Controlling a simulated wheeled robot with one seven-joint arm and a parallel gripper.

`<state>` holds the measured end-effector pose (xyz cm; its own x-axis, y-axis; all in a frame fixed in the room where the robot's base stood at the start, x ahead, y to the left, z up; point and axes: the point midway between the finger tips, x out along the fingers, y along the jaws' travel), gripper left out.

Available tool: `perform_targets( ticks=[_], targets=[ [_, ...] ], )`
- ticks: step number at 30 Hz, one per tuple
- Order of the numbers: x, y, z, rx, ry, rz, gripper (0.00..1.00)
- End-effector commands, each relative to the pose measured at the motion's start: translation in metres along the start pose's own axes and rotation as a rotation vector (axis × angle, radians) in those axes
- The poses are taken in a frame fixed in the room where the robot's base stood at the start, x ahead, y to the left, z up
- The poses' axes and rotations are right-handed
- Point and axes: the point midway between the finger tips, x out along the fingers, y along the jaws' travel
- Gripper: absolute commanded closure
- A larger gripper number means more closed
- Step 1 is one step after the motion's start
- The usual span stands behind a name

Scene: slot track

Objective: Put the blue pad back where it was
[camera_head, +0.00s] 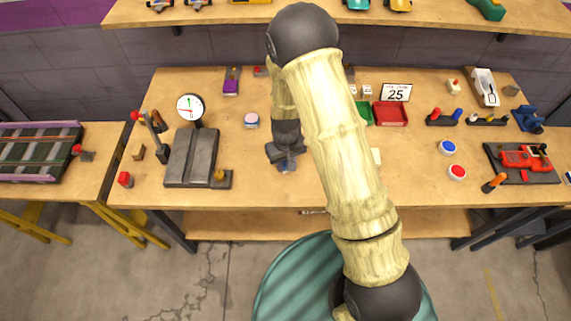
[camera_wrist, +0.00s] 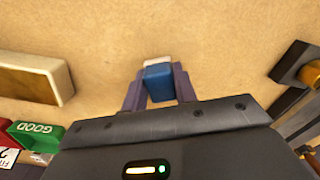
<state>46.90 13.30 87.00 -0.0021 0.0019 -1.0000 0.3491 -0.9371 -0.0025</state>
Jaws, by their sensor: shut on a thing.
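The blue pad (camera_wrist: 160,85) is a small blue block with a whitish end. It is between the two fingers of my gripper (camera_wrist: 160,90) in the wrist view, and the fingers are shut on it. In the head view my gripper (camera_head: 287,163) is over the front middle of the workbench (camera_head: 270,190), pointing down, with a bit of the pad showing under it. I cannot tell whether the pad touches the bench top.
A dark grey block fixture (camera_head: 190,158) with a dial gauge (camera_head: 190,108) stands to the left. A pale wood-topped block (camera_wrist: 35,78) shows in the wrist view. Green (camera_head: 364,113) and red (camera_head: 391,114) trays stand behind right.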

Motion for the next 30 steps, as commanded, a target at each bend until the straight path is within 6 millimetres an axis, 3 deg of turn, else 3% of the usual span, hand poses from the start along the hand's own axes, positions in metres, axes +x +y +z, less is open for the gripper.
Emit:
perform_targets(
  ticks=[4, 16, 17, 20, 30],
  targets=[
    [0.014, 0.0, 0.0, 0.0, 0.0, 0.0, 0.93],
    [0.02, -0.001, 0.0, -0.003, 0.001, 0.0, 0.93],
    [0.019, -0.002, 0.0, -0.004, 0.001, 0.0, 0.68],
    [0.018, -0.002, 0.0, -0.004, 0.001, 0.0, 0.5],
    [0.016, -0.002, 0.0, -0.003, 0.002, 0.0, 0.5]
  ],
)
